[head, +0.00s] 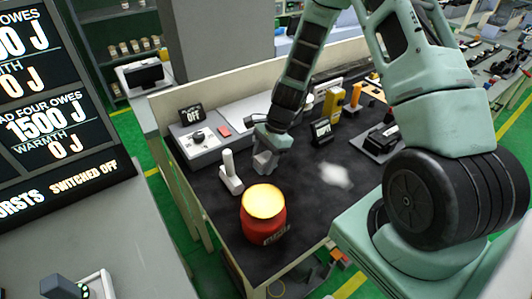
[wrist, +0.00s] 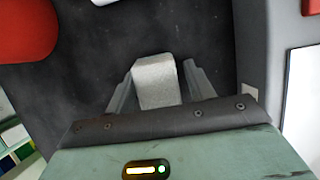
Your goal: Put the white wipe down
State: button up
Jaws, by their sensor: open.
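My gripper (head: 265,160) is low over the dark mat of the workbench, in the middle left of the head view. In the wrist view its two grey fingers (wrist: 157,88) stand apart on either side of a pale grey-white block (wrist: 155,80), which I take to be the wipe. I cannot tell whether the block touches the mat or a finger. A blurred white patch (head: 335,175) lies on the mat to the right of the gripper in the head view; whether it is cloth or a smear is unclear.
A red pot with a glowing top (head: 264,228) stands near the front of the bench. A white upright handle on a base (head: 229,174) is close left of my gripper. A grey console (head: 198,143) lies behind it. Black and yellow items stand at the back right.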

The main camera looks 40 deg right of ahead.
jog(key=shift+s+d+p, duration=0.2)
jog(key=shift+s+p, duration=0.1)
jog(key=shift+s, duration=0.05)
jog(key=b+v, duration=0.1)
jog(key=v, duration=1.1)
jog(key=s+a+r+n+g+h, duration=0.1)
jog(key=s+a+r+n, duration=0.2)
jog(key=a+n, duration=0.3)
jog(key=s+a+r+n, duration=0.3)
jog(key=a+n, duration=0.1)
jog(key=a, duration=0.5)
jog(key=s+a+r+n+h, duration=0.1)
jog(key=s+a+n, duration=0.3)
jog(key=s+n, duration=0.4)
jog(key=s+a+r+n+h, duration=0.1)
jog(key=s+a+r+n, duration=0.1)
jog(key=s+a+n, duration=0.2)
jog(key=s+n, duration=0.3)
jog(key=s, duration=0.1)
jog(key=shift+s+a+r+n+t+h, duration=0.2)
jog(key=shift+a+r+n+t+h, duration=0.05)
jog(key=shift+r+n+t+h, duration=0.15)
